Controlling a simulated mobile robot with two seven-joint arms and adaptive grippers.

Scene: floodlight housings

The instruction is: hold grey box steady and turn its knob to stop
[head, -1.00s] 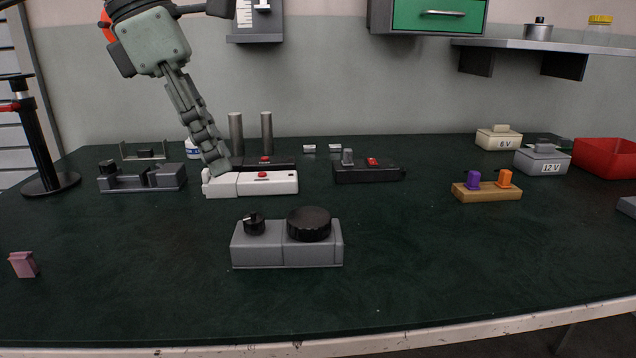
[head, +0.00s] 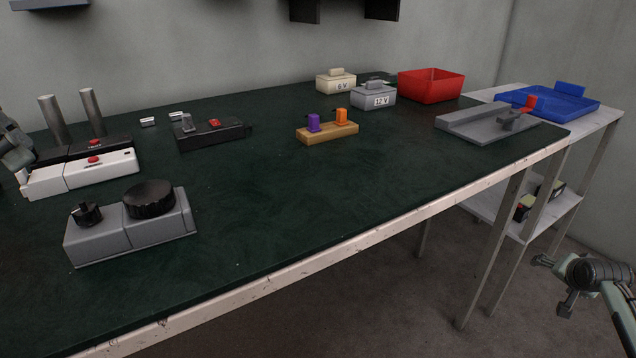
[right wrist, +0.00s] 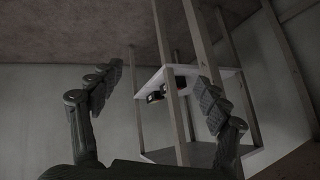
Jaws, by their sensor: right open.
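The grey box (head: 160,232) stands near the front left of the green table in the head view. A large round black knob (head: 149,199) sits on its right part and a small black knob (head: 86,213) with a pale mark on its left part. My left gripper (head: 22,177) is at the left picture edge, at the left end of a white box behind the grey box; its jaws are mostly cut off. My right gripper (head: 550,284) is open and empty, low at the right, off the table and far from the grey box. Its two spread fingers show in the right wrist view (right wrist: 155,95).
A wooden block (head: 327,132), a red bin (head: 431,85) and a grey fixture (head: 480,122) lie farther right. Table right of the grey box is clear. A side shelf (head: 530,203) stands beyond.

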